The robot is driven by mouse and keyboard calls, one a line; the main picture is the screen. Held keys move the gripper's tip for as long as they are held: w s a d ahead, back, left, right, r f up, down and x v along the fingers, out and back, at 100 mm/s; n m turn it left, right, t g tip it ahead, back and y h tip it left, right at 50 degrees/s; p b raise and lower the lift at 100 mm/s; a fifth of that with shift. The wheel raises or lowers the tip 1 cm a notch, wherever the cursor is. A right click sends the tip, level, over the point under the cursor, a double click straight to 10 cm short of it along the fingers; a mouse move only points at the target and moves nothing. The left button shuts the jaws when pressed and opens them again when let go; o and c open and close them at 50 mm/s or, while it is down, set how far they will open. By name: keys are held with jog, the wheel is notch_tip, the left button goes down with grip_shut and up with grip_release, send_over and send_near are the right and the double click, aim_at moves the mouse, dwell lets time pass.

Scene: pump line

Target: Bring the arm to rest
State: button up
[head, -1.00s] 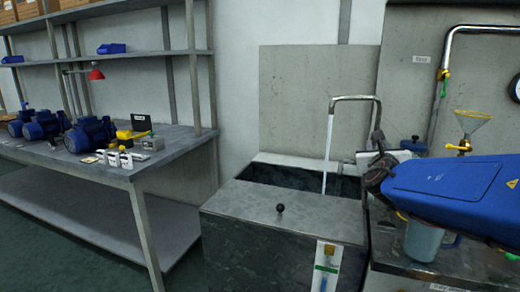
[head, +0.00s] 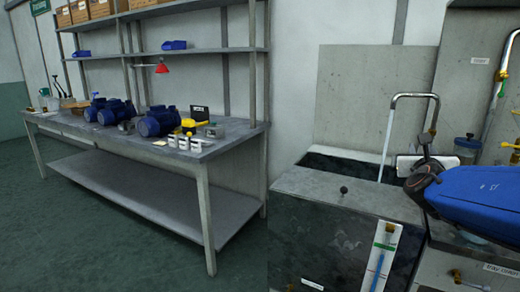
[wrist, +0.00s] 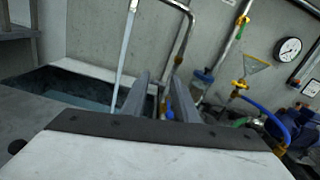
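My blue arm (head: 485,192) reaches in from the right edge of the head view, with a dark wrist joint and a pale gripper body in front of the tank's right end. My gripper shows in the wrist view (wrist: 158,80) as two grey fingers pointing away from the camera. There is a gap between the fingers, with no held object visible in it. The fingers appear over the area beside the water tank (head: 330,200); their exact clearance from it cannot be told.
A bent pipe (head: 415,97) pours water into the tank near my gripper. The workbench (head: 215,147) with several blue motors stands left. Green floor is open in front of it.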

jog(key=s+f+m+g, duration=0.2)
jog(key=s+f+m, duration=0.1)
jog(key=s+m, duration=0.2)
jog(key=s+f+m+g, duration=0.3)
jog(key=s+f+m, duration=0.1)
jog(key=m, duration=0.5)
jog(key=s+d+f+m+g, duration=0.1)
jog(key=s+f+m+g, duration=0.1)
jog(key=s+m, duration=0.4)
jog(key=shift+s+f+m+g+h, duration=0.15)
jog(key=shift+s+f+m, duration=0.05)
jog(key=shift+f+m, duration=0.25)
jog(key=shift+s+f+m+g+h, duration=0.15)
jog(key=shift+f+m, duration=0.2)
jog(key=shift+f, duration=0.1)
jog(key=s+a+f+m+g+y, duration=0.1)
jog(key=s+a+f+m+y, duration=0.3)
jog(key=a, duration=0.4)
jog(key=s+a+f+m+g+y, duration=0.2)
jog(key=s+a+f+m+y, duration=0.3)
jog(key=s+a+f, duration=0.3)
jog(key=shift+s+a+m, duration=0.35)
jog(key=shift+a+m, duration=0.45)
jog(key=shift+m, duration=0.1)
